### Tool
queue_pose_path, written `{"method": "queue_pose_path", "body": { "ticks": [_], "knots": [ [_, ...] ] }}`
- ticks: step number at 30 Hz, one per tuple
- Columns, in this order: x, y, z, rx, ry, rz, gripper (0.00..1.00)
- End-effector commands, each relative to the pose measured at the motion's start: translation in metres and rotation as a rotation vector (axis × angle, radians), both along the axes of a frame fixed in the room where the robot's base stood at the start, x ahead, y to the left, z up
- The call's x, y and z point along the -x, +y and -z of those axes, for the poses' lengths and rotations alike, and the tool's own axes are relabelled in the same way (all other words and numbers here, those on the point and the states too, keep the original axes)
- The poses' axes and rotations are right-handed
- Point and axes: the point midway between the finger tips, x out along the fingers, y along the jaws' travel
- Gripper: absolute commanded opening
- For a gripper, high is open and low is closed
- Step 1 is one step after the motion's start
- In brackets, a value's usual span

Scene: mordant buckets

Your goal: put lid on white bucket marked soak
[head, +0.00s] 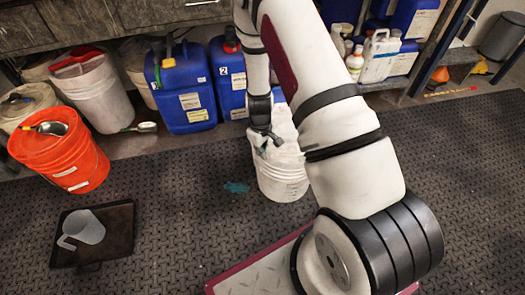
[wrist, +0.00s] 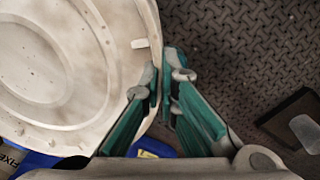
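A white bucket (head: 283,186) stands on the dark floor mat in the middle of the head view, partly behind my arm. Its marking is too small to read. A white, stained round lid (wrist: 60,65) with raised rings fills the left of the wrist view. In the head view a white shape that looks like the lid (head: 284,130) shows at the bucket's top; I cannot tell whether they touch. My gripper (head: 262,146) is beside it, at the bucket's upper left. In the wrist view its teal fingers (wrist: 162,85) are close together, with the lid's rim between them.
An orange bucket (head: 62,155) with a scoop on it stands at left. A black tray (head: 120,232) holds a clear jug (head: 82,228). Blue canisters (head: 181,90), a white bucket with red on top (head: 98,98) and shelving line the back. The mat at right is clear.

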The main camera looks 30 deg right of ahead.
Motion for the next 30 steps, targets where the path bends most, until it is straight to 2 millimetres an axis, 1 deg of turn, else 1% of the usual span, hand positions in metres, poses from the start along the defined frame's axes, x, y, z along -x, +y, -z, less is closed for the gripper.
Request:
{"method": "queue_pose_path", "body": {
  "ticks": [14, 30],
  "knots": [
    [0.0, 0.0, 0.001, 0.0, -0.001, 0.0, 0.0],
    [0.0, 0.0, 0.013, 0.001, 0.0, 0.0, 0.0]
  ]
}}
